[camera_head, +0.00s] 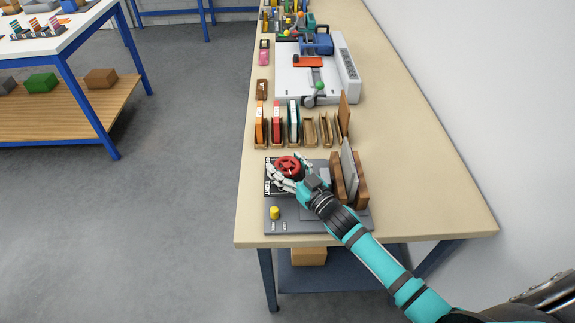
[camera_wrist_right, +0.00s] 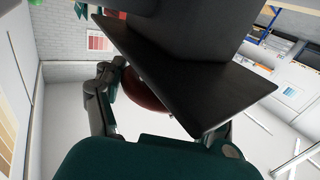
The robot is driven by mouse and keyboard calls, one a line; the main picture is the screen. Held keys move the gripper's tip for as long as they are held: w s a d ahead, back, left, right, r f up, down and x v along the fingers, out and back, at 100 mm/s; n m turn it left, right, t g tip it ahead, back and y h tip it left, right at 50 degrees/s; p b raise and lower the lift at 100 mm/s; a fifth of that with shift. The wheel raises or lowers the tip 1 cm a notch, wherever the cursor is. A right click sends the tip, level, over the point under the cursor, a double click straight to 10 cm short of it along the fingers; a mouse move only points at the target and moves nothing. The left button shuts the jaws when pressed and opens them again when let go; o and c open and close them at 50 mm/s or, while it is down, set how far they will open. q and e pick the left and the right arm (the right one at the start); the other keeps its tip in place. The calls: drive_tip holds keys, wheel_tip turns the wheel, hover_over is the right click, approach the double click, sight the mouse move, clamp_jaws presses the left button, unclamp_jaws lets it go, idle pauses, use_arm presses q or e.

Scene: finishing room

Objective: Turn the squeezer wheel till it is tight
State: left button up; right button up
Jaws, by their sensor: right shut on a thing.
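The squeezer wheel (camera_head: 287,165) is red and round, at the left of a grey device (camera_head: 292,227) near the table's front end. A black plate with white lettering (camera_head: 271,188) lies under it. My right gripper (camera_head: 284,178) is shut on the wheel, its light fingers around the wheel's near edge. In the right wrist view the wheel (camera_wrist_right: 146,92) shows between the fingers, partly covered by a dark plate (camera_wrist_right: 190,70). My left gripper is in neither view.
The device carries a yellow knob (camera_head: 274,212). Brown wooden blocks (camera_head: 361,190) hold a grey upright panel (camera_head: 349,170) right of my gripper. A row of slotted holders with coloured pieces (camera_head: 277,122) stands behind. The table's right side (camera_head: 430,190) is clear.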

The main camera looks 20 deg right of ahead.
drive_tip(key=shift+m+t+h, duration=0.4)
drive_tip(key=shift+m+h, duration=0.8)
drive_tip(key=shift+h, duration=0.7)
drive_tip(key=o, duration=1.1)
drive_tip(key=shift+o, duration=0.2)
drive_tip(key=s, duration=0.8)
drive_tip(key=s+d, duration=0.1)
drive_tip(key=s, duration=0.3)
drive_tip(key=shift+d, duration=0.1)
